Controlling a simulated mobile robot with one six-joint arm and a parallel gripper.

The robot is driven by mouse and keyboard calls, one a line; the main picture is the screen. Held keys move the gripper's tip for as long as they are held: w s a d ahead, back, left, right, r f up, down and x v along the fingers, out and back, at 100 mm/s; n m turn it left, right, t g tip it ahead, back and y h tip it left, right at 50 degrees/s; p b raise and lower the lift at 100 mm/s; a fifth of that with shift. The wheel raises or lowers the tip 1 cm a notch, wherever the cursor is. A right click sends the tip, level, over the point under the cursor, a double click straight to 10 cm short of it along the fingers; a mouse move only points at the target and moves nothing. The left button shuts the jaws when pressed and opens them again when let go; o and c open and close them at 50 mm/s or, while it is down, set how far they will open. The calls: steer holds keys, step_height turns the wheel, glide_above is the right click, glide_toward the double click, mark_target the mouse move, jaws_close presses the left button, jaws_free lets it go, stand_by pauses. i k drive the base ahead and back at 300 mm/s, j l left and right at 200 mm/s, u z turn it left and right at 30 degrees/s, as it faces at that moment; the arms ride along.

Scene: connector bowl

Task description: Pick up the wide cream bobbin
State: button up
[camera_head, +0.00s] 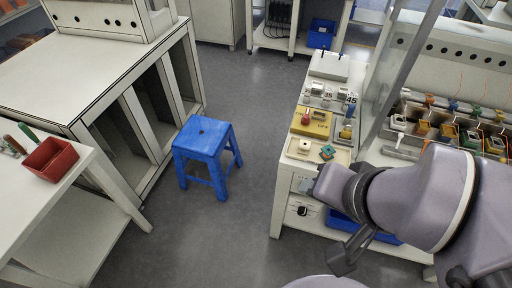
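A small cream piece with a dark centre (304,147), which looks like the wide cream bobbin, sits on the shallow tray (292,154) at the near end of the right-hand bench. A teal and orange piece (327,152) lies just right of it on the same tray. My arm comes in from the right edge.
A yellow box (311,122) stands behind the tray, with small numbered stands beyond. Several coloured bobbins (450,131) fill a rack at right, beside a metal post (402,65). A blue stool (203,150) stands on the open floor. A red bin (50,160) is at left.

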mark_target(304, 146)
steer(key=i+j+z, duration=0.55)
steer(key=j+z, duration=0.3)
steer(key=i+j+z, duration=0.25)
steer(key=j, duration=0.3)
steer(key=k+l, duration=0.05)
steer(key=k, duration=0.05)
